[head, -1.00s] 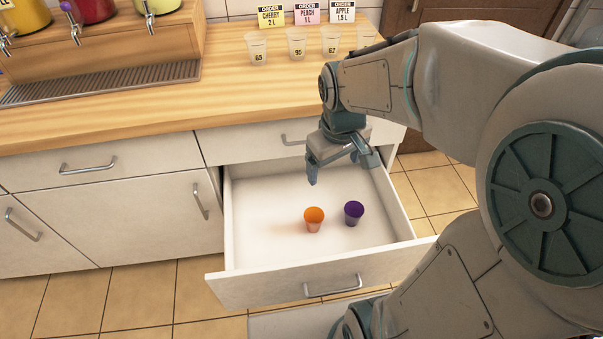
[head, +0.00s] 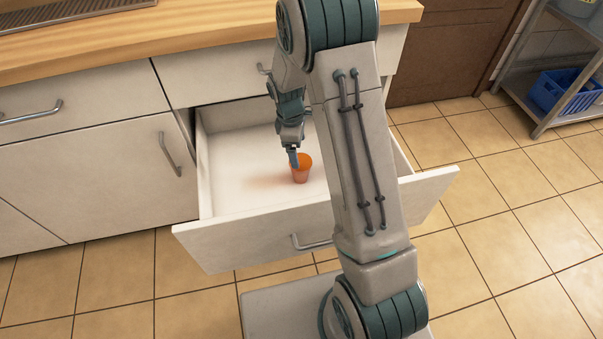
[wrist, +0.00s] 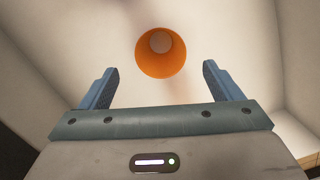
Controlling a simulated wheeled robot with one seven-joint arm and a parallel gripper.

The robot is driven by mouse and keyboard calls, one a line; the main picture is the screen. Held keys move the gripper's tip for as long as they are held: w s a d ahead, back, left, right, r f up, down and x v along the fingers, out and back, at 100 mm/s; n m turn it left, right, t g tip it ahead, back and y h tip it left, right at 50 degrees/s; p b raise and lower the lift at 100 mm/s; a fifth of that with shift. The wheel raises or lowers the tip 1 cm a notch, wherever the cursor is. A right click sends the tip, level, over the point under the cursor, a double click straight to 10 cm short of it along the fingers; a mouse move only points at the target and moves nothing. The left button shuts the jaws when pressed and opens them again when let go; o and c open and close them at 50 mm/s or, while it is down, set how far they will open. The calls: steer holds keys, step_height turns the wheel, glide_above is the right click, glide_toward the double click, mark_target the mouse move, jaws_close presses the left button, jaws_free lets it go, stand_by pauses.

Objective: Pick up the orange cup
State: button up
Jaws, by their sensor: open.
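The orange cup (head: 301,171) stands upright in the open drawer (head: 232,165). In the wrist view I look down into the orange cup (wrist: 160,53), which lies ahead of the space between my two fingers. My gripper (head: 292,158) is inside the drawer, right by the cup; in the wrist view my gripper (wrist: 156,82) is open with nothing between its fingers. The head view does not show clearly whether a finger touches the cup. The purple cup is not visible now; my arm covers part of the drawer.
The drawer's front panel (head: 250,235) and side walls surround the cup. The wooden counter (head: 200,35) overhangs behind. A shelf with a blue crate (head: 563,91) stands at the far right. The tiled floor on the right is clear.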

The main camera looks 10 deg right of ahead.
mark_target(300, 159)
steer(key=f, duration=0.3)
steer(key=f+b, duration=0.1)
steer(key=f, duration=0.1)
steer(key=shift+s+d+f, duration=0.15)
steer(key=shift+d+f, duration=0.15)
step_height(300, 159, down, 5)
steer(key=shift+d+f+b, duration=0.1)
steer(key=shift+b, duration=0.95)
steer(key=c, duration=1)
